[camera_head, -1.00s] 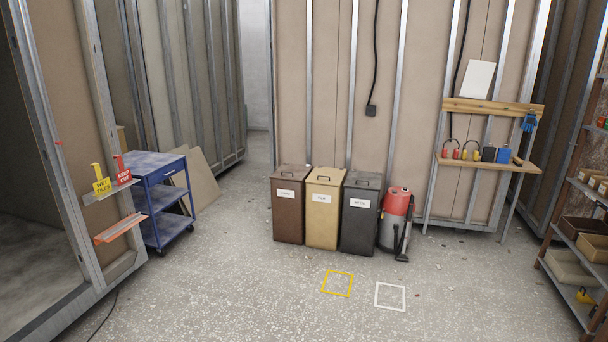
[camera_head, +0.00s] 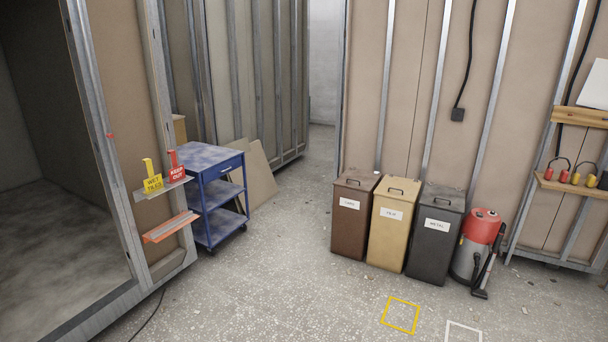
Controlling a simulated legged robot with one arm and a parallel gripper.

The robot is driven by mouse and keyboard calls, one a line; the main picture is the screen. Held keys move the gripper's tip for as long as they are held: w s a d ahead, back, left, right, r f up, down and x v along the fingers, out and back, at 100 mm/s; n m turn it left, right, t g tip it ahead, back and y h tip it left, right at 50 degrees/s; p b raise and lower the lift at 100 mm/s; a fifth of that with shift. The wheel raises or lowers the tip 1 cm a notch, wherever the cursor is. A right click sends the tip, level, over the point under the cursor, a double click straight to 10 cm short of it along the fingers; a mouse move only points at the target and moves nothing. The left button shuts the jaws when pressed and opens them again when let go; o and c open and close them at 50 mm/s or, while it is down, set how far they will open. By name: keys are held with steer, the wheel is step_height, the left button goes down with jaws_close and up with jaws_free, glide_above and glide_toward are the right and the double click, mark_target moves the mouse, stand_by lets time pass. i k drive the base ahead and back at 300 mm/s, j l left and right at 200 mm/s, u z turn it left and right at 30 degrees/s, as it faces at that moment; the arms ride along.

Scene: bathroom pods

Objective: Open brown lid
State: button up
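The brown lid (camera_head: 358,180) sits flat and closed on top of the brown bin (camera_head: 348,222), with a small dark handle on it. This bin has a white label and is the leftmost of three bins standing against the wall. Beside it stand a tan bin (camera_head: 387,232) and a dark grey bin (camera_head: 433,240), both with closed lids. My gripper is not in view.
A red and grey vacuum (camera_head: 477,245) stands right of the bins. A blue cart (camera_head: 214,190) stands left, beside leaning boards (camera_head: 260,180). A yellow floor square (camera_head: 401,316) and a white one (camera_head: 463,332) lie in front. The floor (camera_head: 290,270) before the brown bin is clear.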

mark_target(355, 177)
steer(key=i, duration=2.05)
steer(key=i+z, duration=0.1)
steer(key=i, duration=0.4)
steer(key=i+j+z, duration=0.1)
steer(key=i, duration=0.4)
steer(key=i+j, duration=0.25)
steer(key=i, duration=0.25)
steer(key=i+j+z, duration=0.15)
steer(key=i, duration=0.35)
steer(key=i+j+z, duration=0.3)
steer(key=i, duration=0.15)
steer(key=i+j+z, duration=0.3)
steer(key=i, duration=0.15)
